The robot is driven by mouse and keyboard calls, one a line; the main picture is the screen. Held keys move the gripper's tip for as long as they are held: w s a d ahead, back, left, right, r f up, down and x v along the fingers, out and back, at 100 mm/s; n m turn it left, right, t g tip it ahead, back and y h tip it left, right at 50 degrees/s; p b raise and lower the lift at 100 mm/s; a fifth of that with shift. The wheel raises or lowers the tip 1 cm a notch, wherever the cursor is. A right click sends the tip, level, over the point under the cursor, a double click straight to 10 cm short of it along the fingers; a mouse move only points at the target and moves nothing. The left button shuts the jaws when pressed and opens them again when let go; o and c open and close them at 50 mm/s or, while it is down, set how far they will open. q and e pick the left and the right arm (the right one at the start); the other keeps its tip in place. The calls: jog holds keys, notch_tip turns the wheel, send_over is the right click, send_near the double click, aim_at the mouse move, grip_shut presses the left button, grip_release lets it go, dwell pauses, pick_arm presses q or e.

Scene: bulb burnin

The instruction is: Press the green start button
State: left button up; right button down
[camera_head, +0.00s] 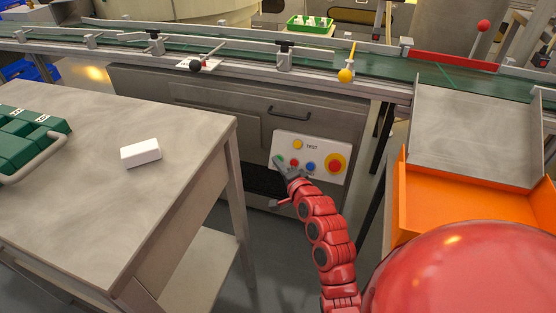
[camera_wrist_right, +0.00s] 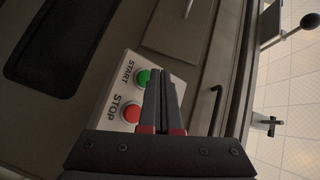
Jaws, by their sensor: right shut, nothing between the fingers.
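The green start button (camera_wrist_right: 143,77) shows in the right wrist view on a pale panel, beside the word START. The red stop button (camera_wrist_right: 130,114) sits next to it, beside the word STOP. In the head view the control panel (camera_head: 318,153) is on the cabinet front, and the green button (camera_head: 281,158) is at its left end. My right gripper (camera_head: 279,164) is shut and empty, with its tips by the panel's left end. In the right wrist view its fingers (camera_wrist_right: 161,75) lie just right of the green button. I cannot tell whether they touch anything. My left gripper is not in view.
The panel also has a yellow TEST button (camera_head: 298,144), a blue button (camera_head: 311,167) and a large red-on-yellow button (camera_head: 335,166). A steel table (camera_head: 85,200) with a white box (camera_head: 140,152) stands at left. An orange tray (camera_head: 440,208) is at right.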

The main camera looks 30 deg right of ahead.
jog(key=shift+w+d+f, duration=0.1)
dwell(0.7)
jog(key=shift+w+d+f, duration=0.1)
jog(key=shift+w+d, duration=0.05)
jog(key=shift+w+d+f+b, duration=0.2)
jog(key=shift+d+b, duration=0.05)
jog(key=shift+b, duration=0.05)
dwell(0.8)
jog(key=shift+s+a+r+p, duration=0.4)
jog(key=shift+s+a+p, duration=0.1)
jog(key=shift+p, duration=0.35)
jog(key=s+a+r+p, duration=0.1)
jog(key=p, duration=0.1)
jog(key=s+a+r+p, duration=0.1)
jog(key=a+p, duration=0.1)
jog(key=shift+s+a+r+p, duration=0.1)
jog(key=shift+s+r+p, duration=0.2)
jog(key=shift+s, duration=0.1)
